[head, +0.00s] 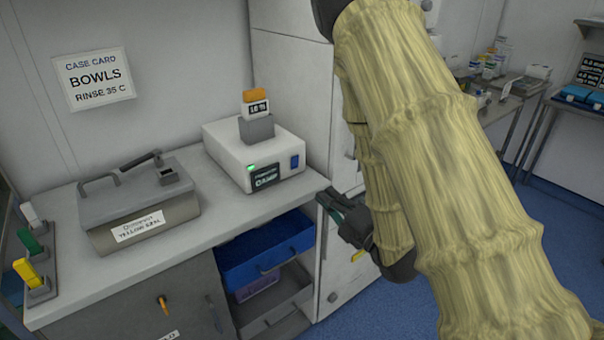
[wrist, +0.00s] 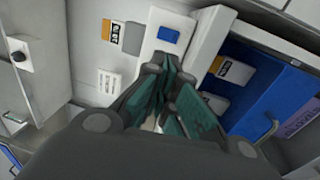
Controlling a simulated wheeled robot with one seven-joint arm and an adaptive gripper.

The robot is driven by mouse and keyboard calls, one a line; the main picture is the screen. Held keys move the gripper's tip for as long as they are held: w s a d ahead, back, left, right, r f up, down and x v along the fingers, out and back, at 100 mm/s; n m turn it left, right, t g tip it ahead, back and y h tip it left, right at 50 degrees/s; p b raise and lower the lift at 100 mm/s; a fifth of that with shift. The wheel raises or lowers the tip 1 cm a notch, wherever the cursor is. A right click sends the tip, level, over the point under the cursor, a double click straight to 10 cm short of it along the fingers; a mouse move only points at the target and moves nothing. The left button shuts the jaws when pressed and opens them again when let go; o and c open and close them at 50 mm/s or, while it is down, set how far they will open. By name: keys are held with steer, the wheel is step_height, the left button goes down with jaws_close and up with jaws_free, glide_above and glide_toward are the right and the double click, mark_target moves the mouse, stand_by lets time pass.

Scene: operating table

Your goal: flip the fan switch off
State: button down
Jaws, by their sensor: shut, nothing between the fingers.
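No label reading "fan" is legible. A blue rocker switch (head: 295,161) is on the front right of a white box (head: 225,152) on the counter; its setting is too small to tell. A small green light (head: 250,168) and a dark label (head: 265,178) are on the same front. In the wrist view, a blue patch (wrist: 168,35) that looks like this switch shows beyond the fingers. My gripper (head: 328,200) is shut and empty, in front of the box, lower and to the right of the switch, apart from it. Its dark green fingers (wrist: 165,88) show in the wrist view.
A grey lidded container (head: 150,215) stands left on the counter (head: 215,220). White, green and yellow upright pieces (head: 28,272) stand at its left end. An open blue drawer (head: 262,262) sticks out below the box. A tall white cabinet (head: 290,90) stands behind my arm.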

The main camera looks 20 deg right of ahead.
mark_target(288, 160)
steer(key=p+x, duration=0.3)
steer(key=x, duration=1.1)
steer(key=shift+w+a+r+g+p, duration=0.1)
steer(key=shift+w+g+p, duration=0.1)
steer(key=shift+g+p, duration=0.2)
steer(key=shift+s, duration=0.6)
steer(key=r+b+v, duration=0.2)
steer(key=v, duration=1)
steer(key=shift+s+r+b, duration=0.25)
steer(key=shift+s+b, duration=0.1)
steer(key=shift+s, duration=0.05)
